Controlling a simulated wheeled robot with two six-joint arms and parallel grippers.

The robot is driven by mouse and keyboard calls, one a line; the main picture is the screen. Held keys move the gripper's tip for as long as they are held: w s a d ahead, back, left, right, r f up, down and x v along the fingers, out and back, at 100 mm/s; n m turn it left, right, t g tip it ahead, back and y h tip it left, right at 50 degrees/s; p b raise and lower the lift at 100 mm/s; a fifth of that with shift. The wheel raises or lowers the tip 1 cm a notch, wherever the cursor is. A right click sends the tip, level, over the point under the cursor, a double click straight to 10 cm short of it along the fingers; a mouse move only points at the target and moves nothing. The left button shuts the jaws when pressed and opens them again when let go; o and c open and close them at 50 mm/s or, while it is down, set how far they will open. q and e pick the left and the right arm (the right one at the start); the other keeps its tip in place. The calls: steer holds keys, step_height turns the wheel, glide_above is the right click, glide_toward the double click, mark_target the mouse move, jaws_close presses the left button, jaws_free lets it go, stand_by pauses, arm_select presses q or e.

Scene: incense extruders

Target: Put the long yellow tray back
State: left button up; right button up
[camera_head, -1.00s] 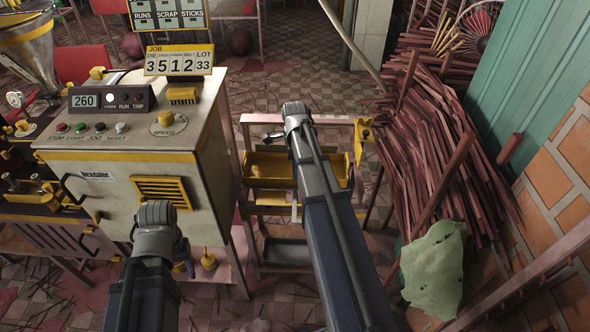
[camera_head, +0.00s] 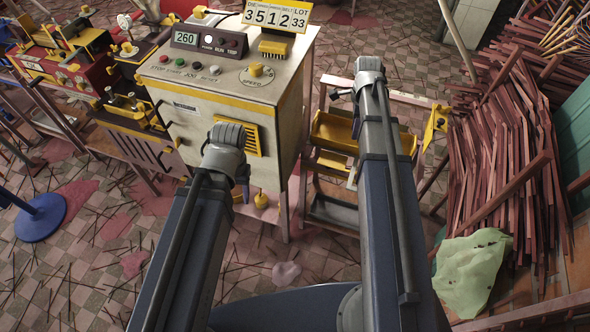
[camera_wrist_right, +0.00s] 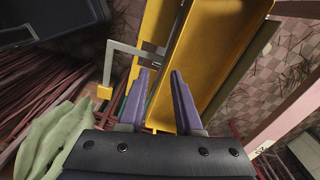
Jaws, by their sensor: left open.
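A long yellow tray (camera_head: 334,131) sits in the upper part of a stand to the right of the machine. A second yellow tray (camera_head: 333,163) shows partly below it. In the right wrist view, a broad yellow tray (camera_wrist_right: 222,50) and a narrower yellow strip (camera_wrist_right: 152,48) lie just beyond the fingers. My right gripper (camera_wrist_right: 160,78) has its purple fingers apart, pointing at the trays; I see nothing clamped between them. In the head view my right wrist hides its fingers. My left gripper (camera_head: 243,190) is open, in front of the machine; only a dark finger part shows.
The cream machine (camera_head: 218,100) stands left of the stand. A yellow bracket (camera_head: 437,122) is at the stand's right end. Bundled brown sticks (camera_head: 500,150) and a pale green cloth (camera_head: 470,272) fill the right. A blue round base (camera_head: 40,217) stands on the floor at far left.

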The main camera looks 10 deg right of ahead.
steer(key=s+a+n, duration=0.8)
steer(key=a+n, duration=0.4)
steer(key=a, duration=0.1)
steer(key=s+a+n+h, duration=0.1)
steer(key=s+a+n, duration=0.7)
steer(key=a+n, duration=0.5)
steer(key=shift+a, duration=0.4)
steer(key=shift+r, duration=0.1)
